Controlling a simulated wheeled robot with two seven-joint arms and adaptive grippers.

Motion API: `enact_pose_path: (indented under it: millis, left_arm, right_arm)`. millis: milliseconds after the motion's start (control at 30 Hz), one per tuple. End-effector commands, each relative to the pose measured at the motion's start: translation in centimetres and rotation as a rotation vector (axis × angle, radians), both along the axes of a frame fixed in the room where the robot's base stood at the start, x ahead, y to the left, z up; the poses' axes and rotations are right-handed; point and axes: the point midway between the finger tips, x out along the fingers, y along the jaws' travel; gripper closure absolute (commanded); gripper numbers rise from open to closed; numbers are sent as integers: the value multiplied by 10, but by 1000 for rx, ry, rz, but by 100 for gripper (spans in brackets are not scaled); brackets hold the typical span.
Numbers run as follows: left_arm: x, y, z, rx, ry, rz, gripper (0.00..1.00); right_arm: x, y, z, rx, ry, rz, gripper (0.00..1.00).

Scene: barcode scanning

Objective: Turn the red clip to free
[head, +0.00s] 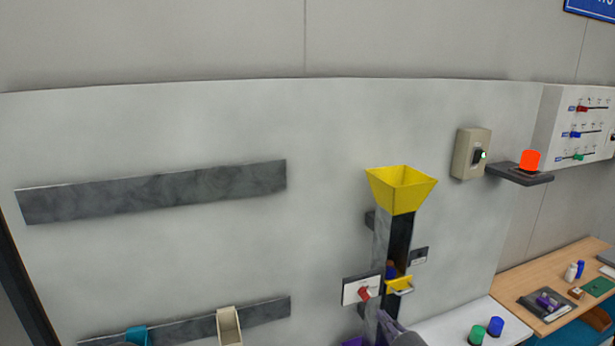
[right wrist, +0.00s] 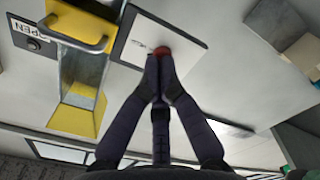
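The red clip (head: 364,293) sits on a white plate (head: 350,288) left of the chute under the yellow funnel. In the right wrist view the red clip (right wrist: 162,51) shows just beyond my fingertips, partly hidden by them. My right gripper (head: 381,315) is low in the head view, below and right of the clip, with a small gap in the picture. Its dark fingers (right wrist: 158,72) meet at the tips and look shut, with nothing visible between them. My left gripper is not in view.
The yellow funnel (head: 401,190) tops the chute, with a yellow handled gate (head: 399,284) beside the plate; it also shows in the right wrist view (right wrist: 80,22). Grey wall rails (head: 160,192) are at left. A beacon (head: 531,160) glows at right above a wooden desk (head: 540,270).

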Motion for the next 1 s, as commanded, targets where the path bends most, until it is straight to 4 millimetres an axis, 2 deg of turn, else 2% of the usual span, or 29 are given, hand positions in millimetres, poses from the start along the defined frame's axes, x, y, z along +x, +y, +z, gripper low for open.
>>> enact_pose_path:
  millis: [67,200,400,1000]
  left_arm:
    - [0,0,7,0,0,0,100]
    - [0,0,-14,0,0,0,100]
    - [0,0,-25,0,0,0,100]
    - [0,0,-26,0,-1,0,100]
  right_arm:
    - [10,5,2,0,2,3,100]
    - [23,9,-3,0,-3,2,100]
    - [34,13,-2,1,0,2,100]
    - [37,14,1,1,0,1,100]
